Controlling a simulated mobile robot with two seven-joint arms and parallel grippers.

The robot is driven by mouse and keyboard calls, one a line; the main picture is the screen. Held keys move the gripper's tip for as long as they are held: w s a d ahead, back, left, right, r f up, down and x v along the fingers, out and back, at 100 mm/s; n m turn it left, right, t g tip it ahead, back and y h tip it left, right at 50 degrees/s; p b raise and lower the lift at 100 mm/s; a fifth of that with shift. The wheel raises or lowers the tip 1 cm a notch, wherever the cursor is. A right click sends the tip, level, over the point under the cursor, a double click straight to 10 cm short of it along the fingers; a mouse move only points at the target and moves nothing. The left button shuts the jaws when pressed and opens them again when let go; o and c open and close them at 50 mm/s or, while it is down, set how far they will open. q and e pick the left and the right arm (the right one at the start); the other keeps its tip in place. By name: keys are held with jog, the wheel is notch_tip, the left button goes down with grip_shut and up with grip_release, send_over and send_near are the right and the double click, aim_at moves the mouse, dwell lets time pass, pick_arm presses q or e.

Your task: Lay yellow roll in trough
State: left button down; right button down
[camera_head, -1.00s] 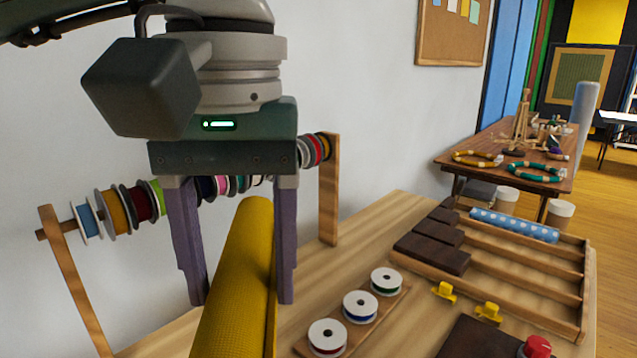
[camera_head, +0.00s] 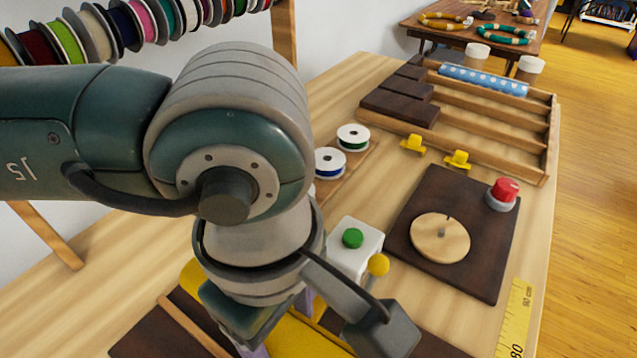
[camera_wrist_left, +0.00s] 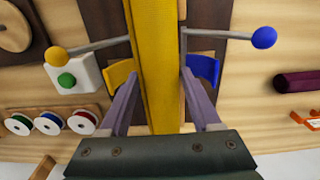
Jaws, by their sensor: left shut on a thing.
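My left gripper (camera_wrist_left: 160,85) is shut on the yellow roll (camera_wrist_left: 153,40), which runs lengthwise between its purple fingers in the left wrist view. In the head view my arm hides most of the gripper, and part of the yellow roll (camera_head: 290,335) shows beneath it. The roll is over a dark board (camera_wrist_left: 102,18). A yellow curved piece (camera_wrist_left: 121,72) and a blue curved piece (camera_wrist_left: 205,70) flank it. I cannot tell whether the roll touches them or the board. A slatted wooden rack (camera_head: 510,121) at the back right holds a blue dotted roll (camera_head: 483,79). My right gripper is not in view.
Levers with a yellow knob (camera_head: 378,265) and a blue knob (camera_wrist_left: 264,37) stand close beside the roll. A white box with a green button (camera_head: 352,238), spools (camera_head: 330,162) and a dark board with a wooden disc (camera_head: 440,238) are nearby. Bare tabletop shows behind the spools.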

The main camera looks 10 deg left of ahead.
pick_arm(q)
jog(key=shift+f+b, duration=2.8)
jog(key=shift+f, duration=0.75)
grip_release()
notch_tip(320, 180, up, 10)
jog(key=shift+p, duration=0.4)
jog(key=shift+s, duration=0.1)
